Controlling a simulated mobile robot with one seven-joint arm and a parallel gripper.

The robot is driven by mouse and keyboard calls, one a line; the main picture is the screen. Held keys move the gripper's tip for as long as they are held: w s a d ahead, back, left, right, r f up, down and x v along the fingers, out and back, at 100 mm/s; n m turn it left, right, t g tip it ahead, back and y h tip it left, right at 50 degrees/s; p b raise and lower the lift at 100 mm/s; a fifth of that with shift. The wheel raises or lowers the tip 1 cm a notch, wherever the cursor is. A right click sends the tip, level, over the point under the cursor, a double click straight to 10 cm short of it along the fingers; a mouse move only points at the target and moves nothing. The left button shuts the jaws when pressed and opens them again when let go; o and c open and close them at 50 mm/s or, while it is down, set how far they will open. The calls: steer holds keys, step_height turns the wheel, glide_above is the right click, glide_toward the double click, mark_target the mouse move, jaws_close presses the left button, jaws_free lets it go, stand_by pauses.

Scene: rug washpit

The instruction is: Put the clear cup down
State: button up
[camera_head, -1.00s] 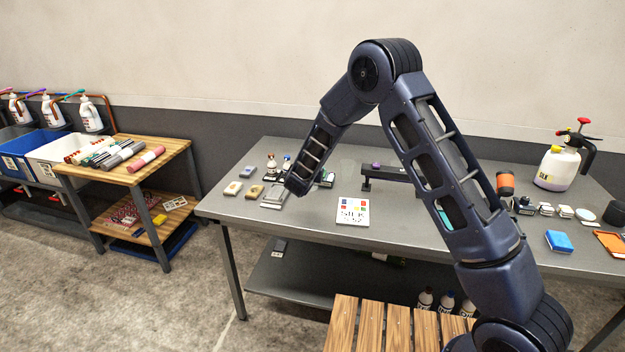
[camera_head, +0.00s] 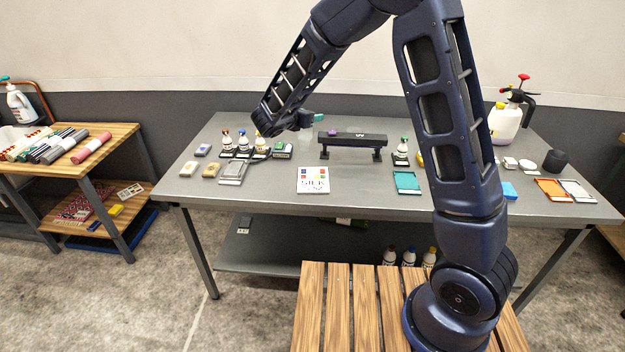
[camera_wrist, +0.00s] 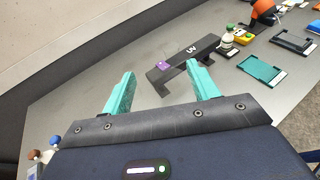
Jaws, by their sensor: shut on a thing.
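My gripper (camera_head: 312,118) is raised above the back of the grey table (camera_head: 240,200), left of the black UV bar stand. In the wrist view its two teal fingers (camera_wrist: 163,82) stand wide apart, shut on the clear cup. The cup is see-through, and its outline can hardly be made out between the fingers. The tabletop shows through the gap. I cannot tell the cup's tilt or exact height; it seems to be held over the table.
The UV bar stand (camera_head: 354,142) is close by on the right. Several small bottles (camera_head: 243,142) stand to the left. A colour card (camera_head: 313,180) and a teal tray (camera_head: 407,182) lie nearer the front. Bare tabletop lies between the card and the tray.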

steer(key=shift+s+d+r+m+h, duration=0.15)
steer(key=shift+s+d+r+h, duration=0.1)
steer(key=shift+s+d, duration=0.25)
steer(key=shift+s+d+r+m+h, duration=0.15)
steer(key=shift+s+d+r+h, duration=0.1)
steer(key=shift+d, duration=0.35)
steer(key=shift+s+d+f+g, duration=0.15)
steer(key=shift+f+g, duration=0.15)
glide_above(315, 181)
step_height(315, 181, down, 19)
steer(key=shift+s+f, duration=0.1)
steer(key=shift+f, duration=0.05)
steer(key=shift+f, duration=0.1)
steer(key=o, duration=0.9)
steer(key=shift+s+r, duration=0.2)
steer(key=v, duration=1.1)
steer(key=shift+s+a, duration=0.2)
steer(key=shift+a, duration=0.1)
